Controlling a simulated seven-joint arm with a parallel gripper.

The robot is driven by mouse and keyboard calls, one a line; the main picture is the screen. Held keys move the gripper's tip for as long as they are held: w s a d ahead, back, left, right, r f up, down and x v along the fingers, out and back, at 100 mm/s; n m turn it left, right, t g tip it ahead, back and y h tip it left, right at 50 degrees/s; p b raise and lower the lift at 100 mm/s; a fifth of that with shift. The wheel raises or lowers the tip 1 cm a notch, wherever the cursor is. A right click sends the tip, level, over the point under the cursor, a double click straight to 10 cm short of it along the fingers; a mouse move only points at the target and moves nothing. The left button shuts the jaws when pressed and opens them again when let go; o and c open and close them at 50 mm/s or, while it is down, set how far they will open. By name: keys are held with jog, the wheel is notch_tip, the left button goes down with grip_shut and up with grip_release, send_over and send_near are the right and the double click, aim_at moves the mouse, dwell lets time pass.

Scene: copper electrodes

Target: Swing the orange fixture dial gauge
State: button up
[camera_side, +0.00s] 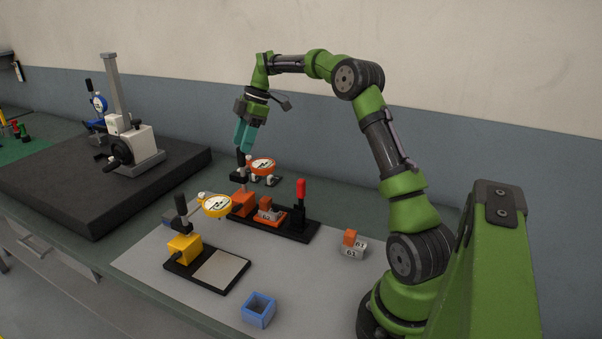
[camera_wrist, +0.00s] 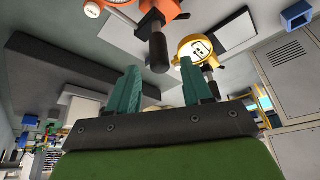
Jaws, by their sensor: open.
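The orange fixture (camera_side: 243,203) stands on a long black base behind the yellow one. Its orange-rimmed dial gauge (camera_side: 262,166) is held up on an arm, face showing, beside an upright black handle (camera_side: 240,158). My gripper (camera_side: 243,145) points down just above that handle, its teal fingers apart. In the wrist view, the handle (camera_wrist: 158,50) lies ahead of the gap between my open fingertips (camera_wrist: 160,68), with nothing gripped. Part of the orange gauge (camera_wrist: 92,8) shows at that view's top edge. Whether a finger touches the handle cannot be told.
The yellow fixture (camera_side: 184,248) with its yellow gauge (camera_side: 215,206) stands close in front. A red-handled clamp (camera_side: 300,205) is on the orange fixture's base. A numbered block (camera_side: 353,250) and blue square cup (camera_side: 258,312) sit on the grey mat. A black slab (camera_side: 60,190) lies left.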

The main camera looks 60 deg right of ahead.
jog(key=v, duration=1.2)
jog(key=shift+a, duration=0.1)
jog(key=s+a+f+m+h, duration=0.2)
jog(key=a+m, duration=0.4)
jog(key=a, duration=0.1)
jog(key=s+a+f+m+h, duration=0.1)
jog(key=s+a+f+m, duration=0.15)
jog(key=a+m, duration=0.4)
jog(key=s+a+f+m+t, duration=0.1)
jog(key=s+a+t, duration=0.1)
jog(key=s+a, duration=0.6)
jog(key=s+a+f+m+t+y, duration=0.1)
jog(key=s+a+t, duration=0.1)
jog(key=s+a, duration=0.6)
jog(key=shift+s+f+t, duration=0.2)
jog(key=shift+s+t, duration=0.1)
jog(key=shift+s, duration=0.6)
